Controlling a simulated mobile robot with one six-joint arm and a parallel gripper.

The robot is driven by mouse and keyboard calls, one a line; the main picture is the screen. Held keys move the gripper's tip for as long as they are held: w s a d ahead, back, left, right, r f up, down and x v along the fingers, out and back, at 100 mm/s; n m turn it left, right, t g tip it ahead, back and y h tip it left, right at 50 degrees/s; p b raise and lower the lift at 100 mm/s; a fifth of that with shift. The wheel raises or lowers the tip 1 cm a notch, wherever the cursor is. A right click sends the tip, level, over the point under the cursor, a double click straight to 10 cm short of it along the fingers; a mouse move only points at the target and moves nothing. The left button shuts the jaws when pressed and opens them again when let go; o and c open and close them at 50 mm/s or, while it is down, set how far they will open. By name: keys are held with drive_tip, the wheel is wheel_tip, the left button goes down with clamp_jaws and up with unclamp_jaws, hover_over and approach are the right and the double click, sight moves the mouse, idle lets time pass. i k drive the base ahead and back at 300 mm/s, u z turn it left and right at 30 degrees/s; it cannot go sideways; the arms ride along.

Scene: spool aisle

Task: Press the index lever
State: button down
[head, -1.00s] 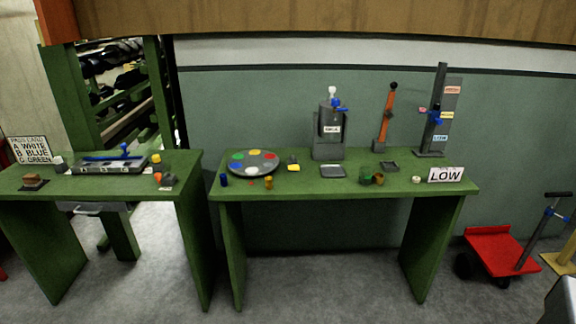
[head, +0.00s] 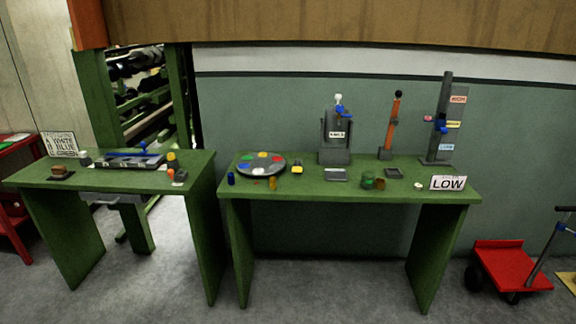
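An orange lever (head: 391,122) with a black knob stands nearly upright on a dark base on the right green table (head: 310,190). No readable label names it the index lever. A grey machine (head: 336,140) with a white knob, a blue part and a small label stands left of it. A dark post (head: 443,115) with coloured tags and a blue and red slider stands to its right. A round grey disc (head: 262,175) with coloured spots lies at the table's left. My gripper is not in view.
A "LOW" sign (head: 448,183) and small cups and blocks sit along the right table's front. The left green table (head: 115,182) holds a tray (head: 128,163) and a word card (head: 60,144). A red cart (head: 510,268) stands at right. Grey floor in front is clear.

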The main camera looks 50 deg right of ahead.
sight(297, 169)
drive_tip(key=z, duration=0.15)
drive_tip(key=i, duration=0.95)
drive_tip(key=u, duration=0.1)
